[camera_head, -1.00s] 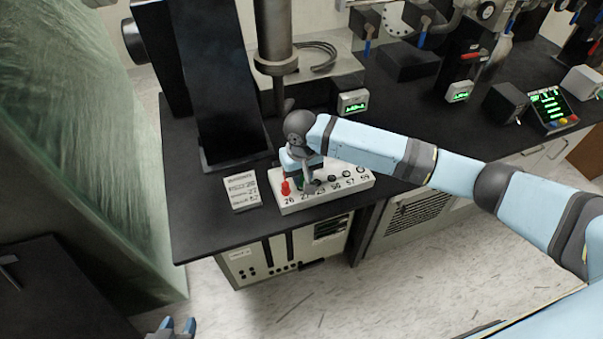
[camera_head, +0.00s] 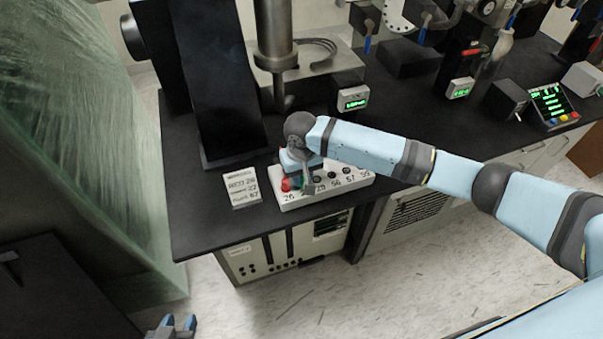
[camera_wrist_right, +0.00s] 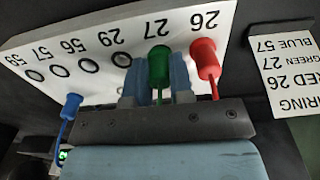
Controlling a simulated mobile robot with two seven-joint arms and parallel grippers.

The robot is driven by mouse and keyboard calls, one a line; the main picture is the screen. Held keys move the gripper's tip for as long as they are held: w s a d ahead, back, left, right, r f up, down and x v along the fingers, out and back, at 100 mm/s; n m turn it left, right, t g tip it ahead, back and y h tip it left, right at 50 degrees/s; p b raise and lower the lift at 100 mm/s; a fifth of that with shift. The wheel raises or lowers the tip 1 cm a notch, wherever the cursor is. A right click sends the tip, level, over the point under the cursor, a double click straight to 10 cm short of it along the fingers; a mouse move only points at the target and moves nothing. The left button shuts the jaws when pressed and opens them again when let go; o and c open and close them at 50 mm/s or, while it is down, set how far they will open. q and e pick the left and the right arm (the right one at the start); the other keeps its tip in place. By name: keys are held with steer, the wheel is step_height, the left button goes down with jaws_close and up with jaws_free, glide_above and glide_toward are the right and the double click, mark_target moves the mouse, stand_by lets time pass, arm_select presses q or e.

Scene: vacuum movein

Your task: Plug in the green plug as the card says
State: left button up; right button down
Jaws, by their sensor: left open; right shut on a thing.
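The white socket board (camera_head: 290,203) lies on the black bench, with a row of numbered sockets. In the right wrist view the green plug (camera_wrist_right: 158,66) stands at 27, between the two fingers of my right gripper (camera_wrist_right: 157,82), which is shut on it. Whether it is fully seated is hidden. The red plug (camera_wrist_right: 205,58) stands at 26. The blue plug (camera_wrist_right: 73,103) is at the board's edge, beside the row; sockets 29, 56, 57 and 59 look empty. The card (camera_wrist_right: 285,65) reads red 26, green 27, blue 57. My left gripper (camera_head: 180,324) is open, low at the bottom edge.
The card (camera_head: 242,187) lies left of the board in the head view. A dark upright column (camera_head: 215,80) and a metal stand (camera_head: 276,50) rise behind. Small green displays (camera_head: 352,100) stand farther back. The bench front is clear left of the card.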

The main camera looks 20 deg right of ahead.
steer(key=shift+f, duration=0.1)
steer(key=c, duration=0.9)
jaws_free()
step_height(320, 180, up, 14)
steer(key=shift+b, duration=0.3)
